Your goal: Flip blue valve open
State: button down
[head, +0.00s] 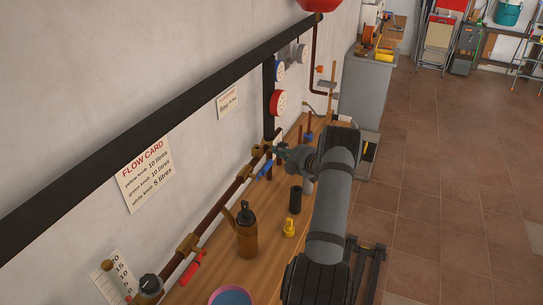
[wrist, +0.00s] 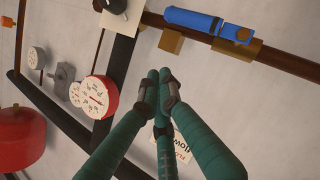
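The blue valve (head: 265,169) is a blue lever handle on the brown pipe along the wall, left of my gripper in the head view. In the wrist view the blue valve (wrist: 195,20) is at the top right. Its handle lies roughly along the pipe, by a brass fitting (wrist: 238,47). My gripper (head: 281,151) is close to the pipe, just above and right of the handle in the head view. In the wrist view the teal fingers of my gripper (wrist: 159,73) come together at their tips with nothing visible between them. They appear apart from the handle.
A red valve handle (head: 191,268) is nearer along the pipe. A brown oil can (head: 246,235), a black cylinder (head: 295,200) and a yellow item (head: 289,228) stand on the wooden bench (head: 262,262). A red gauge (wrist: 98,98) is left of my fingers.

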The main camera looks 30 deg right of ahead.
jog(key=s+d+r+b, duration=0.1)
jog(key=s+d+r, duration=0.2)
jog(key=s, duration=0.2)
jog(key=shift+s+d+r+b, duration=0.25)
jog(key=shift+d+r+b, duration=0.05)
jog(key=shift+d+r, duration=0.1)
jog(key=w+a+f+p, duration=0.2)
jog(key=w+a+f, duration=0.3)
jog(key=a, duration=0.3)
jog(key=shift+a+f+p, duration=0.25)
jog(key=shift+f+p, duration=0.05)
jog(key=shift+f, duration=0.15)
